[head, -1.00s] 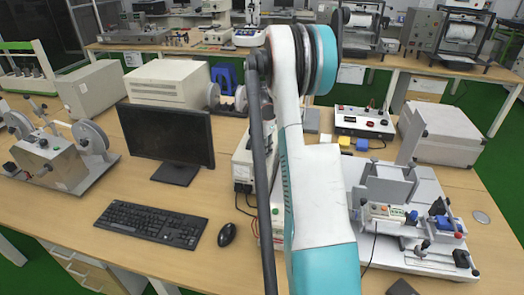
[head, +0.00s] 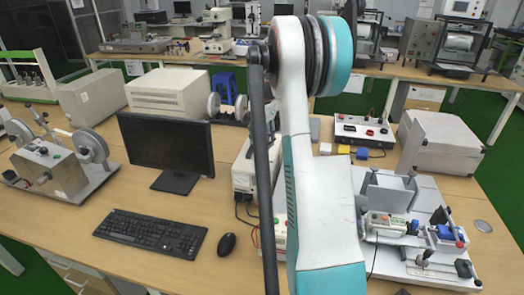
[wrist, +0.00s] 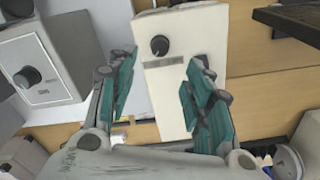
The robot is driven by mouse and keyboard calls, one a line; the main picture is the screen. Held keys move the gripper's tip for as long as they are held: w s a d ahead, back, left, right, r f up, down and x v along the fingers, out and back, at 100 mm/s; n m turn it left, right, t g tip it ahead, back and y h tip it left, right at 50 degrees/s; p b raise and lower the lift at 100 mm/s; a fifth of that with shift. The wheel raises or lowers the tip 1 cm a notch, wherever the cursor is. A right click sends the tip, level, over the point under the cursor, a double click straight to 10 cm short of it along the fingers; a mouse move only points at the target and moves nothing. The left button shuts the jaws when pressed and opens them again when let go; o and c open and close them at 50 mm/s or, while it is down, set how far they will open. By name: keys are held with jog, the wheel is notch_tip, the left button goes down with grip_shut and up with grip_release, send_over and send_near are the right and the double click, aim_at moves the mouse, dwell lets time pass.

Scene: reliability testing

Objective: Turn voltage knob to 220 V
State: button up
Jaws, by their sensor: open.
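In the wrist view, a pale upright box carries a round black knob (wrist: 160,45) on its face, above a dark label strip. The strip and any voltage marks are too small to read. My gripper (wrist: 165,82) is open, with its teal finger pads apart on either side of the lower part of this box's face. The knob shows above the gap between the pads, and nothing is held. In the head view, a pale device (head: 243,170) stands on the table, partly hidden behind my arm. My gripper cannot be made out there.
A grey box (wrist: 62,48) with another black knob (wrist: 27,76) stands to the left in the wrist view. In the head view, a monitor (head: 166,146), keyboard (head: 150,232) and mouse (head: 227,243) lie left of my arm. A test rig (head: 405,225) stands right.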

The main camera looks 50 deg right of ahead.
jog(key=shift+r, duration=1.2)
